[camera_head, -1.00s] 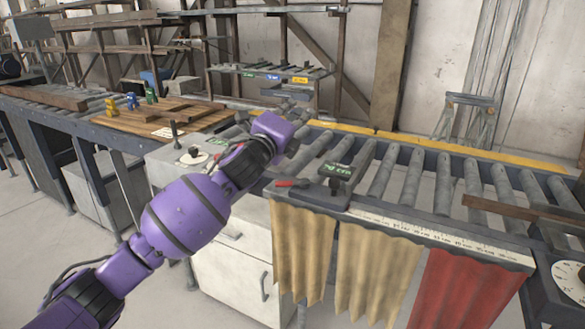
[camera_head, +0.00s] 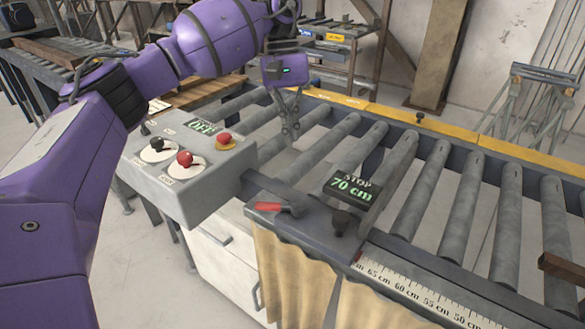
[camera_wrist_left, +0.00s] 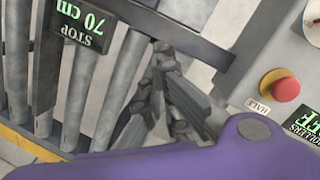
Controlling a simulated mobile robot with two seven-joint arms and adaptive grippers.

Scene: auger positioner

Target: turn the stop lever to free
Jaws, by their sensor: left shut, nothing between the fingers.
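The stop's grey housing (camera_head: 310,235) sits on the front rail beside the rollers. A small lever with a red handle (camera_head: 268,206) lies low on its left part, the handle pointing left. A black knob (camera_head: 343,221) stands to its right. The stop display (camera_head: 352,189) reads 70 cm and also shows upside down in the left wrist view (camera_wrist_left: 82,24). My left gripper (camera_head: 290,128) is shut and empty, pointing down over the rollers, behind and above the lever, apart from it. Its fingers fill the middle of the wrist view (camera_wrist_left: 165,105). The lever is not visible there. My right gripper is not in view.
A grey control box (camera_head: 190,185) stands left of the stop, with a black knob (camera_head: 156,144), a red knob (camera_head: 185,158) and a red halt button (camera_head: 224,139). A ruler (camera_head: 410,288) runs along the front rail. Space above the rollers is mostly clear.

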